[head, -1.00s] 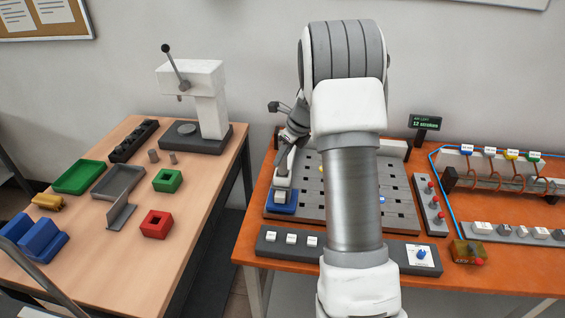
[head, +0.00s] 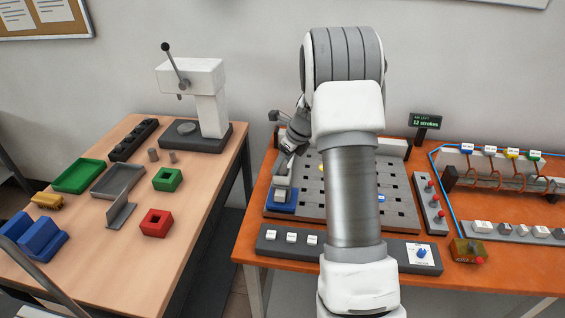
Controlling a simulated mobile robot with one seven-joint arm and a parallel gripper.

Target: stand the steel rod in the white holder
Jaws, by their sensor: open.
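My gripper (head: 286,168) is at the left end of the grey slotted board, just above a small pale block on a blue base (head: 281,203). It is open; its fingertips are small and partly covered by my own arm. I cannot make out a rod between them. A whitish block (head: 480,228) at the left end of a grey strip on the right may be the white holder.
My arm hides the middle of the grey slotted board (head: 400,207). A control panel (head: 270,248) lies along the front edge. Copper coils (head: 510,170) stand at right. A white lever press (head: 205,100) and coloured trays and blocks occupy the left table; a gap separates the tables.

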